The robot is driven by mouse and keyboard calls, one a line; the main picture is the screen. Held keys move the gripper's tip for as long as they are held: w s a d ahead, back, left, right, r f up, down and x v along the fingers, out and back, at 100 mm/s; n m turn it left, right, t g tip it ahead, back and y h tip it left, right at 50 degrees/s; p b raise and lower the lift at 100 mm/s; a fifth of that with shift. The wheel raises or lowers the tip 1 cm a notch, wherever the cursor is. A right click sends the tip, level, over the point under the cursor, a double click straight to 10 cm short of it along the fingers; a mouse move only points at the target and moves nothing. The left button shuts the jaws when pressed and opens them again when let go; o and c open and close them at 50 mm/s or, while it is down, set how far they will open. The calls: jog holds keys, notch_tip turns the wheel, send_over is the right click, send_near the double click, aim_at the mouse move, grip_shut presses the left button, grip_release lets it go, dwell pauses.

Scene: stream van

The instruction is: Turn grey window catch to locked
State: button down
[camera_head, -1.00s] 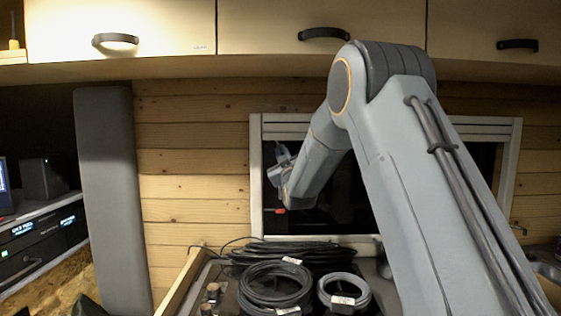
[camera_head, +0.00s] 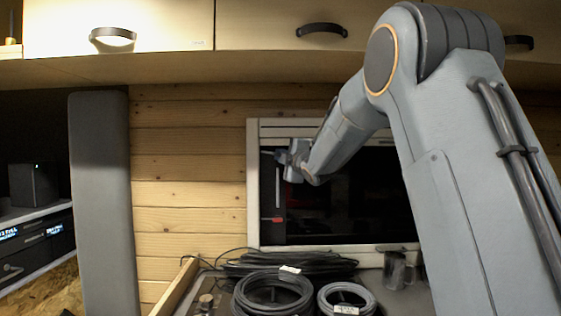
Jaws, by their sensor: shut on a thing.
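The window (camera_head: 253,190) has a pale frame and dark glass, at the middle of the view. The grey window catch (camera_head: 277,192) shows as a slim upright bar just inside the frame's left side. A small red mark (camera_head: 272,219) lies below it. My gripper (camera_head: 281,157) is at the upper end of the catch and looks shut on it. The fingertips are small and partly hidden by the wrist, so the exact grip is unclear. My arm covers the window's right part.
Wooden cupboards with dark handles (camera_head: 322,29) run above the window. A tall grey padded panel (camera_head: 98,200) stands at left. Bare plank wall lies between panel and window.

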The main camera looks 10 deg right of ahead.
jog(key=shift+r+n+g, duration=0.1)
jog(key=shift+n+g, duration=0.3)
jog(key=shift+n, duration=0.5)
jog(key=c, duration=1.8)
grip_release()
jog(key=shift+r, duration=0.1)
